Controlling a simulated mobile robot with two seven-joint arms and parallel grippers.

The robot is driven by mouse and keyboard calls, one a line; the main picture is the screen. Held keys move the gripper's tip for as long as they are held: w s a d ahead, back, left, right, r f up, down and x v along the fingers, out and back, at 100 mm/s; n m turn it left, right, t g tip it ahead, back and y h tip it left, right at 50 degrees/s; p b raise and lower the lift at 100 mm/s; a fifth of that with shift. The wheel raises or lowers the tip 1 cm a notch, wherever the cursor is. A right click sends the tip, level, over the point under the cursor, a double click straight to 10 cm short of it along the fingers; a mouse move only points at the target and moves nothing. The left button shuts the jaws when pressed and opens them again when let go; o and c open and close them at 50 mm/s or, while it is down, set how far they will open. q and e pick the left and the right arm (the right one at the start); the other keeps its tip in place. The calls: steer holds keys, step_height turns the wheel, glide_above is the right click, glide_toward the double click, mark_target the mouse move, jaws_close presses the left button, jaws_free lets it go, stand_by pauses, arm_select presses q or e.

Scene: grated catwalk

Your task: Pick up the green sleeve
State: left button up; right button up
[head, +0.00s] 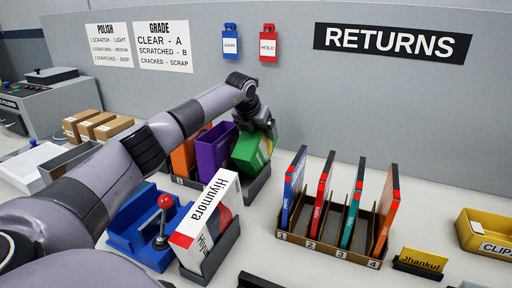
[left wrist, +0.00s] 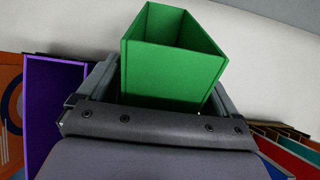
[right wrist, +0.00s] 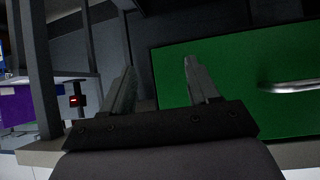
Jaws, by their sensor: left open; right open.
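The green sleeve (head: 248,152) stands tilted in a dark holder at the back, beside a purple sleeve (head: 214,150). My left gripper (head: 262,128) is over the green sleeve from above. In the left wrist view the green sleeve (left wrist: 172,62) is an open-topped box lying between the spread fingers of my left gripper (left wrist: 165,95). Whether the fingers touch it I cannot tell. My right gripper (right wrist: 160,85) is open and empty, seen only in the right wrist view, away from the sleeves.
An orange sleeve (head: 184,156) stands left of the purple one. A numbered rack (head: 331,246) with several thin cases stands right. Bare table lies between holder and rack.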

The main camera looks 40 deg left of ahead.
arm_select(q)
steer(key=shift+w+a+f, duration=0.1)
steer(key=shift+w+f, duration=0.15)
steer(key=shift+f, duration=0.25)
steer(key=c, duration=1.1)
steer(key=shift+r, duration=0.1)
